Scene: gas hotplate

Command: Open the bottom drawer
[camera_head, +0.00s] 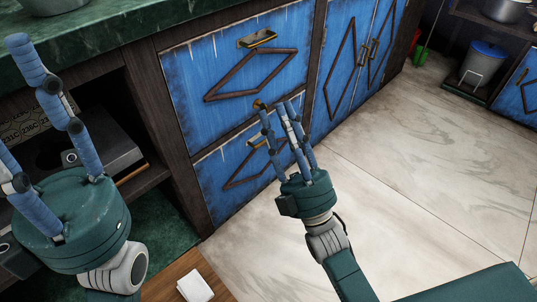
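The bottom drawer (217,178) is a worn blue panel with a dark diamond moulding, low in the dark wooden cabinet. It looks closed. Its small metal handle (257,142) shows just left of my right gripper's fingers, which hide the drawer's right part. My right gripper (277,106) is in front of the drawers, with its fingers pointing up the picture and a gap between them. It looks open and empty; I cannot tell if it touches the front. My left gripper (32,92) is at the far left, fingers spread, open and empty.
A blue upper drawer (225,62) with a metal handle (258,38) is above, under a green marble counter (130,22). Blue cabinet doors (345,65) stand to the right. An open shelf holds a dark appliance (105,155). The pale tiled floor (400,180) at right is clear.

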